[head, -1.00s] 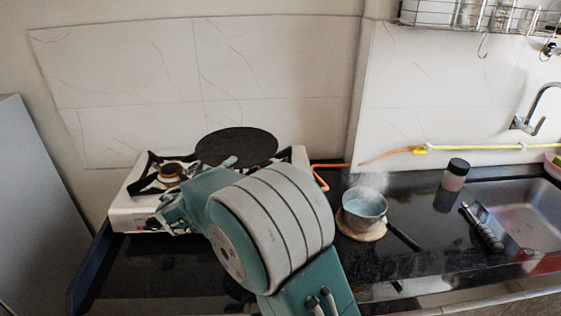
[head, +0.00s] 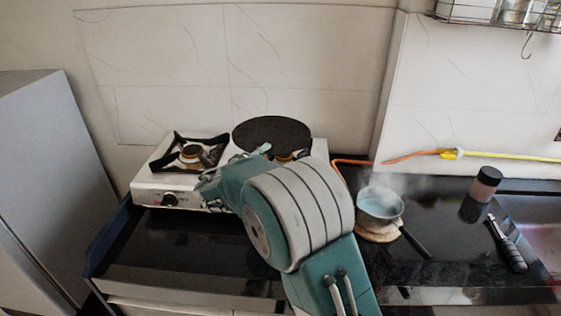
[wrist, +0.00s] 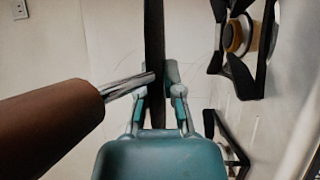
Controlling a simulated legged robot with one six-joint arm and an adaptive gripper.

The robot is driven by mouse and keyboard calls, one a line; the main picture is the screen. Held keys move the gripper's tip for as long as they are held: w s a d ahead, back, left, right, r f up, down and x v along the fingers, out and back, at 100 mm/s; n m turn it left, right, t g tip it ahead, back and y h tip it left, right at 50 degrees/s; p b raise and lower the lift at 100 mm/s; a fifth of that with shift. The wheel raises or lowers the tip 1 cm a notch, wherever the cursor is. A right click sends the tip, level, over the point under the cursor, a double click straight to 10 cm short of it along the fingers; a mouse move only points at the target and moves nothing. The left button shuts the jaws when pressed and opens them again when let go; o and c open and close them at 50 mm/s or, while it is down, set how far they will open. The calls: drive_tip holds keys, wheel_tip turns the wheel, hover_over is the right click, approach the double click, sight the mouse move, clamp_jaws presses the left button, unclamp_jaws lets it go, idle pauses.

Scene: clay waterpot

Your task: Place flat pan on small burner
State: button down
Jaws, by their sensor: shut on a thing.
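The flat pan (head: 271,134) is a dark round disc at the right side of the white stove in the head view. It appears raised above the right burner (head: 291,157), which it partly hides. My gripper (wrist: 160,88) is shut on the pan's edge in the wrist view, where the pan (wrist: 154,35) shows edge-on as a dark strip. The pan's brown handle (wrist: 50,128) with a metal shank is left of the fingers. The left burner (head: 190,153) has a brass cap and a bare black grate. Which burner is smaller is hard to tell.
A steaming pot (head: 379,204) stands on a round wooden board (head: 376,235) right of my arm. A tiled wall (head: 310,70) rises behind the stove (head: 150,192).

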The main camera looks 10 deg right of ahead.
sight(273, 148)
drive_tip(key=w+d, duration=0.1)
drive_tip(key=w+f, duration=0.1)
drive_tip(key=w, duration=0.1)
drive_tip(key=w+d+f, duration=0.1)
drive_tip(key=shift+w+d, duration=0.2)
drive_tip(key=shift+d, duration=0.15)
drive_tip(key=w+f, duration=0.1)
drive_tip(key=w+d+f, duration=0.1)
drive_tip(key=f, duration=0.1)
drive_tip(key=w+f, duration=0.1)
drive_tip(key=shift+w+d+f, duration=0.15)
drive_tip(key=shift+w+d, duration=0.1)
drive_tip(key=shift+d, duration=0.1)
drive_tip(key=shift+w+d+f, duration=0.1)
drive_tip(key=shift+w+f, duration=0.35)
drive_tip(key=shift+f, duration=0.1)
drive_tip(key=shift+w+d+f, duration=0.1)
drive_tip(key=shift+f, duration=0.8)
drive_tip(key=shift+w+d+f, duration=0.1)
drive_tip(key=shift+f, duration=0.75)
drive_tip(key=c, duration=0.8)
unclamp_jaws()
drive_tip(key=shift+f, duration=0.25)
drive_tip(key=shift+r, duration=0.1)
